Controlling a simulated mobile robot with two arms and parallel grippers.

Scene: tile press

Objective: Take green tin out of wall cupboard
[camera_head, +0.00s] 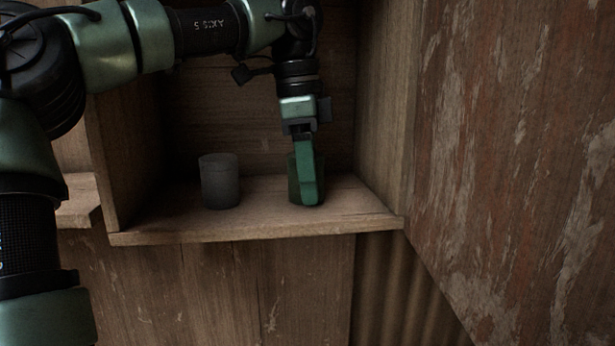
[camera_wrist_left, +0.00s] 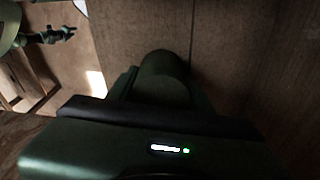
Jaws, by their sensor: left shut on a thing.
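The green tin (camera_head: 293,180) stands upright on the cupboard shelf (camera_head: 262,219), right of its middle. My left gripper (camera_head: 309,196) reaches down from above and is shut on the green tin. A finger covers much of the tin's front in the head view. In the left wrist view the tin's dark green rounded shape (camera_wrist_left: 165,66) shows between the fingers, in deep shade. The tin's base appears at shelf height; I cannot tell whether it touches the shelf. My right gripper is not in view.
A dark grey tin (camera_head: 220,182) stands on the shelf left of the green tin, with a gap between. The cupboard's right side wall (camera_head: 385,110) is close to my left gripper. A weathered wooden panel (camera_head: 520,150) fills the right side. The shelf front is open.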

